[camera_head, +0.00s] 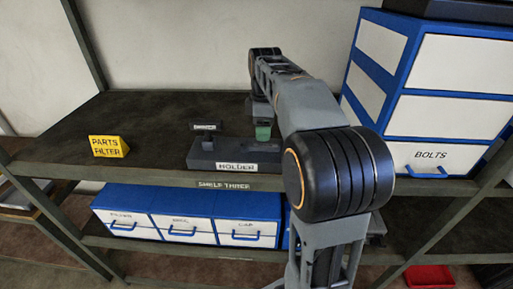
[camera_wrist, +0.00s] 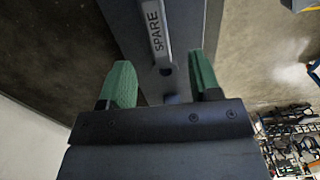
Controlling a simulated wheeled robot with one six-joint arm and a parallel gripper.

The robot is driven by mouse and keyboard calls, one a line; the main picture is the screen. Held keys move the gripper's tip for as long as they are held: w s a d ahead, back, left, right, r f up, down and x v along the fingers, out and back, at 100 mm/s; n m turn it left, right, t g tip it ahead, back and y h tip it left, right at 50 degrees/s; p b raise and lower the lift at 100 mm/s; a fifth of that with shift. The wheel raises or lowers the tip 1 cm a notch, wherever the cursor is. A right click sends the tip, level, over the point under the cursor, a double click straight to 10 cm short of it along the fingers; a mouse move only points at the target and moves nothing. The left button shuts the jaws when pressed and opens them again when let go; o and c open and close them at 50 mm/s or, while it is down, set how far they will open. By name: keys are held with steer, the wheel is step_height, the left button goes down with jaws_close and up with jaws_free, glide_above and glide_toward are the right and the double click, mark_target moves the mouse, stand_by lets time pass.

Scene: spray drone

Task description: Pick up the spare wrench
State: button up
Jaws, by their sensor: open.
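The spare wrench (camera_wrist: 157,42) shows in the wrist view as a grey bar marked SPARE, with a dark hole near its lower end. It lies over the dark grey holder (camera_wrist: 188,30), and its upper end is cut off by the frame. My gripper (camera_wrist: 160,60) is open, with one green finger on each side of the wrench's line and a gap on both sides. In the head view the holder (camera_head: 200,155) sits on the shelf, and a green finger (camera_head: 263,131) of my gripper shows over its right part. My arm hides much there; I cannot make out the wrench.
A yellow PARTS FILTER block (camera_head: 109,146) stands left on the shelf (camera_head: 60,150). A blue and white BOLTS drawer cabinet (camera_head: 435,125) stands close at right. Blue and white bins (camera_head: 180,222) are below.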

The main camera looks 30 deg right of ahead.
mark_target(263, 145)
steer(key=shift+w+f+p, duration=0.2)
steer(key=shift+f+p, duration=0.35)
steer(key=shift+f, duration=2.4)
steer(key=shift+c, duration=0.2)
steer(key=shift+r, duration=0.1)
jaws_close()
